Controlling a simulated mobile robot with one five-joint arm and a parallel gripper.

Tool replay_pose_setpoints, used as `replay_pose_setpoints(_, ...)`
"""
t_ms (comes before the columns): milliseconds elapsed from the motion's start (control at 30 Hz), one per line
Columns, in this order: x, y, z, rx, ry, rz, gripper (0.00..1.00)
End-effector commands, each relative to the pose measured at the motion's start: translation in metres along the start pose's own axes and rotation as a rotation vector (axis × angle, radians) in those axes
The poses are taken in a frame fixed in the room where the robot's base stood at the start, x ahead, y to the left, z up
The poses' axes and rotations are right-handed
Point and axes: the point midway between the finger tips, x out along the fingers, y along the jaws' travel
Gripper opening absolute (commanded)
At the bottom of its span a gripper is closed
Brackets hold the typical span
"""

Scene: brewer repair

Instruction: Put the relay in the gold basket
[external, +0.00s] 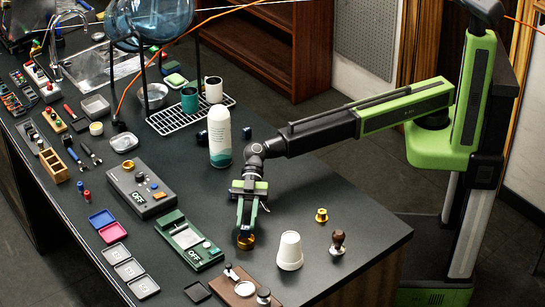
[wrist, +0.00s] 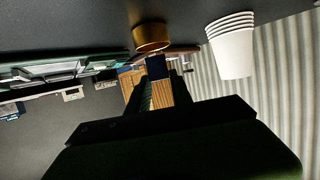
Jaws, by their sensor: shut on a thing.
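The gold basket (external: 245,242) is a small round cup on the dark counter, left of the stack of white cups. It also shows in the wrist view (wrist: 152,38) near the top centre. My gripper (external: 246,228) points down just above the basket. In the wrist view my gripper (wrist: 158,75) is shut on a small dark blue block (wrist: 158,66), which looks like the relay. The block appears close to the basket's rim; I cannot tell whether it touches.
The stack of white cups (external: 289,251) stands close to the right. A gold piece (external: 321,215) and a wooden-handled tamper (external: 338,241) stand farther right. A tall white bottle (external: 219,136) stands behind. The counter's right corner is bare.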

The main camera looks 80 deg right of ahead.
Motion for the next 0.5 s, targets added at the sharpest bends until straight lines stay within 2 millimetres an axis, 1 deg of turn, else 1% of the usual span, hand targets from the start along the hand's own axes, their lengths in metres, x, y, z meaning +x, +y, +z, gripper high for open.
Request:
replay_pose_setpoints(33,0.005,0.000,0.014,0.000,0.000,0.000,0.00)
replay_pose_setpoints(200,0.010,0.000,0.028,0.000,0.000,0.000,0.00)
replay_pose_setpoints(500,0.010,0.000,0.028,0.000,0.000,0.000,0.00)
